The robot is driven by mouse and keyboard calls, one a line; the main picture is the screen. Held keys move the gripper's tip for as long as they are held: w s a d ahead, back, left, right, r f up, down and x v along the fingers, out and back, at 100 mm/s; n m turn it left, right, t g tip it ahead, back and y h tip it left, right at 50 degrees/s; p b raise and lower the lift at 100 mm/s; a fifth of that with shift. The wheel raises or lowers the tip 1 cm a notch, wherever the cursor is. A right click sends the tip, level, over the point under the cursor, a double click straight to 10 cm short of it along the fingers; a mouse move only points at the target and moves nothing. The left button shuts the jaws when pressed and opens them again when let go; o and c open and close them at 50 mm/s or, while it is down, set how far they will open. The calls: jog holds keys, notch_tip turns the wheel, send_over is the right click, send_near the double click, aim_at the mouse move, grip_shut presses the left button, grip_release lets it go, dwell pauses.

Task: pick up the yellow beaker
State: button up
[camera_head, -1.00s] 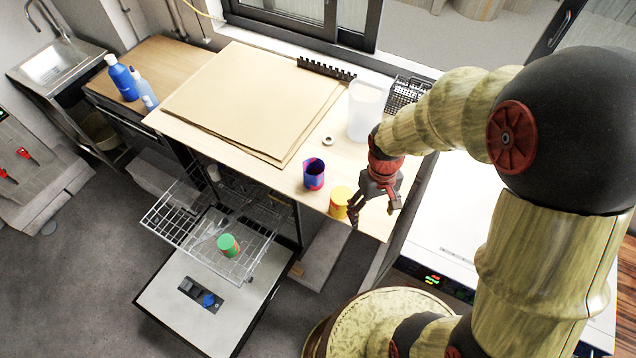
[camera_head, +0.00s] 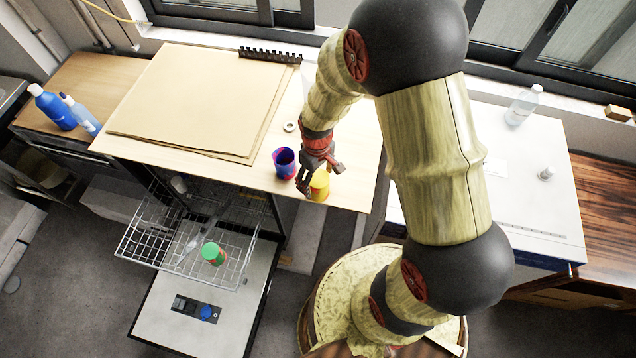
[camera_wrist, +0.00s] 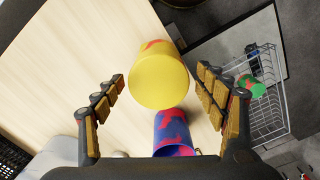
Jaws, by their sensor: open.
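The yellow beaker (camera_head: 319,186) stands on the wooden worktop near its front edge, and my gripper (camera_head: 318,176) is just above and in front of it in the head view, hiding part of it. In the wrist view the yellow beaker (camera_wrist: 158,76), with red marks, shows between and beyond the two open fingers (camera_wrist: 160,92). The fingers are apart on either side and I see no contact. A blue, red and purple beaker (camera_head: 285,162) stands just left of it and also shows in the wrist view (camera_wrist: 172,132).
An open dishwasher with a wire rack (camera_head: 150,238) is below the worktop, with a green-topped cup (camera_head: 212,253) in it. Flat brown boards (camera_head: 200,100) cover much of the worktop. Blue bottles (camera_head: 52,107) stand at the left.

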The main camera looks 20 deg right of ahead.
notch_tip(320, 180, down, 4)
jog(key=shift+w+f, duration=0.1)
jog(key=shift+c, duration=0.7)
jog(key=c, duration=1)
jog(key=shift+c, duration=0.2)
